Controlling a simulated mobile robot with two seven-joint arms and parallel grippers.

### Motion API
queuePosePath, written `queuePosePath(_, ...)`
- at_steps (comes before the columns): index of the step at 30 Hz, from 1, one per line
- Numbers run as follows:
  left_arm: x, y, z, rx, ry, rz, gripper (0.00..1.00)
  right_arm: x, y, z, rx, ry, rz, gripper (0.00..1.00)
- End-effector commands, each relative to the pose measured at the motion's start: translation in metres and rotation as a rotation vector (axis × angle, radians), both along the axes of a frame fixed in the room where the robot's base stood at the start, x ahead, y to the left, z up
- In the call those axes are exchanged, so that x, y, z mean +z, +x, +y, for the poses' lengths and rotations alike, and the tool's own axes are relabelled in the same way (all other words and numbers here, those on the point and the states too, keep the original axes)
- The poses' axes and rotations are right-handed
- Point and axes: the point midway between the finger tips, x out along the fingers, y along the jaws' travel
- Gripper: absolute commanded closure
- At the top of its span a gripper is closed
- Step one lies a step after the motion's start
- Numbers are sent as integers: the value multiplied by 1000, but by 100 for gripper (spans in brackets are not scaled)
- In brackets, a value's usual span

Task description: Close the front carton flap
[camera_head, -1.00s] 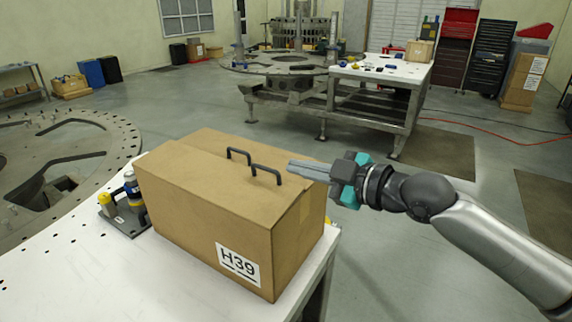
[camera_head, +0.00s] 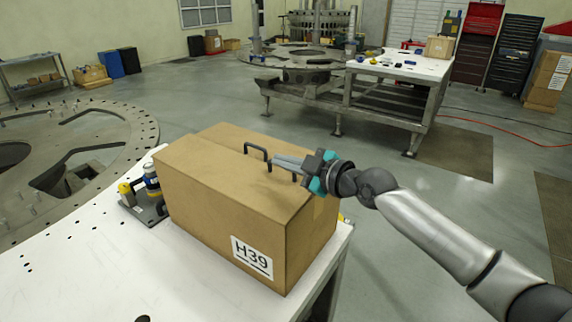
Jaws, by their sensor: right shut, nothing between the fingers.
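A brown carton (camera_head: 215,225) with an H39 label (camera_head: 252,258) stands on the white table. Its front flap (camera_head: 215,180) lies flat or nearly flat across the near half of the top; I cannot tell whether a small gap is left along the seam. The rear flap (camera_head: 228,135) covers the far half. My left gripper is out of view.
The white table (camera_head: 90,275) has free surface left of and in front of the carton. A small clamp-like fixture (camera_head: 143,193) stands close to the carton's left side. A large perforated turret plate (camera_head: 110,120) lies at left. Open floor is to the right.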

Motion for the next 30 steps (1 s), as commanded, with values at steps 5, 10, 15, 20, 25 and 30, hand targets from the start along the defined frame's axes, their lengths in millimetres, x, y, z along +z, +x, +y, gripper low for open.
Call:
queuePosePath(5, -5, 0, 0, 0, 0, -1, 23, -8, 5, -4, 0, 2, 0, 100)
queuePosePath(10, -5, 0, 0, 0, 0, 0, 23, -10, 7, -5, -1, 2, -1, 100)
queuePosePath(15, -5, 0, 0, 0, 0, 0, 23, -10, 7, -5, -1, 1, -2, 100)
queuePosePath(20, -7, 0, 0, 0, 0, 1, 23, -11, 7, -5, 0, 2, 0, 100)
queuePosePath(25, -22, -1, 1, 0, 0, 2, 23, -18, 10, -7, -2, 17, 21, 100)
queuePosePath(30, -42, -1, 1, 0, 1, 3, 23, -27, 13, -9, -2, 45, 58, 100)
